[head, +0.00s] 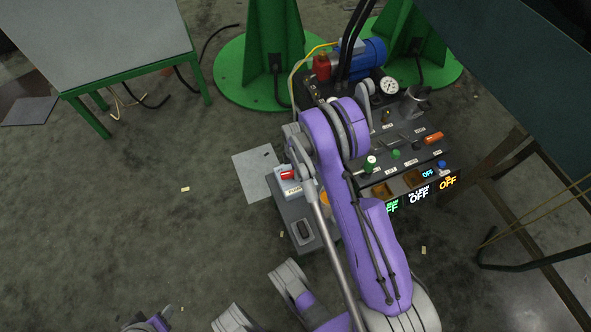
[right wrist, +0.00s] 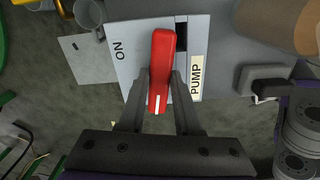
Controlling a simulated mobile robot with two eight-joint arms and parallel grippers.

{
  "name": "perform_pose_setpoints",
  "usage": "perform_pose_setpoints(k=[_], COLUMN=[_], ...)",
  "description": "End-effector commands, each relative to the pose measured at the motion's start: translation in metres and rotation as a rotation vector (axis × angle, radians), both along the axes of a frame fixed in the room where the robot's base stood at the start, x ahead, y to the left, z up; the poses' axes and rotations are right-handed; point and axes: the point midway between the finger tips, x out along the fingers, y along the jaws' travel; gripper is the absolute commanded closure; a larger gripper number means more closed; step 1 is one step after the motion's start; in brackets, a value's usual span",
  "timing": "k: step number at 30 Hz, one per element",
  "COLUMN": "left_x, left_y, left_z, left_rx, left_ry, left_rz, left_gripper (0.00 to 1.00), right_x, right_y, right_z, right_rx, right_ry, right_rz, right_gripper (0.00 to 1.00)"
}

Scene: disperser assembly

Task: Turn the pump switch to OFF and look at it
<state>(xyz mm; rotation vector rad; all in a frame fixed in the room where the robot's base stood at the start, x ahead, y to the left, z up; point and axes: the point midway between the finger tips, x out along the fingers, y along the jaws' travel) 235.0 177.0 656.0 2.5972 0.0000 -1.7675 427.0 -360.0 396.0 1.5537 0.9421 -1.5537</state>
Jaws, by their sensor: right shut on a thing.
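The red pump switch (right wrist: 162,60) sits on a light plate (right wrist: 130,35) marked ON at the left, with a PUMP label (right wrist: 196,75) at the right. Its handle stands nearly upright in the right wrist view, with a white mark at the lower end. No OFF marking is readable on the plate. My right gripper (right wrist: 159,92) is shut on the handle, a finger on each side. In the head view the red switch (head: 288,175) shows at the left edge of the machine, partly behind my right arm. My left gripper is not clearly visible.
The machine panel (head: 400,155) carries a gauge (head: 389,86), knobs and a blue motor (head: 368,55). Lit texts (head: 419,197) beside it read OFF. A green-framed table (head: 105,45) stands at the upper left. Open floor (head: 130,220) lies left of the machine.

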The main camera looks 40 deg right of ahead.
Motion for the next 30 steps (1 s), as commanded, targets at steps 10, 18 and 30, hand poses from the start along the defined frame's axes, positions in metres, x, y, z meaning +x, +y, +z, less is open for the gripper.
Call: perform_pose_setpoints(k=[10,18,30], left_x=[-0.0003,-0.0002,-0.0002], left_y=[0.0000,0.0000,0.0000], left_z=[0.0013,0.0014,0.0014], left_rx=[0.000,0.000,0.000], left_ry=[0.000,0.000,0.000], left_rz=[0.000,0.000,0.000], left_gripper=[0.50,0.50,0.50], right_x=[0.0001,0.0001,0.0001], right_y=[0.0000,0.0000,0.0000], right_z=[0.0001,0.0000,0.0000], right_rx=[0.000,0.000,0.000], right_ry=[0.000,0.000,0.000], right_rz=[0.155,0.189,0.190], right_gripper=[1.00,1.00,0.55])
